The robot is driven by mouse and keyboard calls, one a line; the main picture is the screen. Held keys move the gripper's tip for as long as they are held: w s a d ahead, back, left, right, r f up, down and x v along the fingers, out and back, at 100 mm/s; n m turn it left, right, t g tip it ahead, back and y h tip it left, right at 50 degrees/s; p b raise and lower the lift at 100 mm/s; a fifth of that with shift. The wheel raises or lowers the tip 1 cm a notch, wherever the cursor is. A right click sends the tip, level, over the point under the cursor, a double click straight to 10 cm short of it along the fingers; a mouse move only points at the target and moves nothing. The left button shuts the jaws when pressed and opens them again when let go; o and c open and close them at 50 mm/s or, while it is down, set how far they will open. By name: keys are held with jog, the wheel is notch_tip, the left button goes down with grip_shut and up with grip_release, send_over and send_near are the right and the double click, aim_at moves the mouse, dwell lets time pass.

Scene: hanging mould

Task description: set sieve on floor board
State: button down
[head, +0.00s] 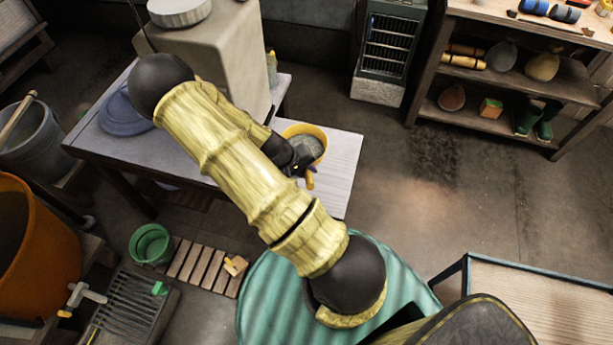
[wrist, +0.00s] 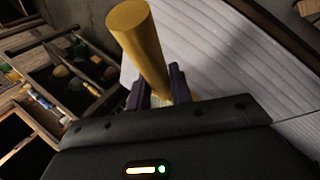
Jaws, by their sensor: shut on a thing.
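The sieve (head: 323,136) has a yellow rim, a grey mesh and a short yellow handle. In the head view it is over or on a pale board (head: 345,178) beside the grey table; I cannot tell whether it touches. My gripper (head: 300,172) is shut on the handle. In the wrist view the yellow handle (wrist: 140,45) rises between the dark fingers of my gripper (wrist: 157,90), and the mesh is hidden. The pale board (wrist: 245,60) fills the right there. A slatted wooden board (head: 197,265) lies on the floor at lower left.
A green bucket (head: 151,245) stands beside the slatted board, which carries a small wooden piece (head: 235,265). The grey table (head: 100,150) bears a big pale block (head: 222,50). A shelf (head: 500,85) stands at upper right. The floor right of the pale board is clear.

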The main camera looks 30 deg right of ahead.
jog(key=shift+f, duration=1)
jog(key=shift+f+p, duration=0.45)
jog(key=shift+f, duration=1.6)
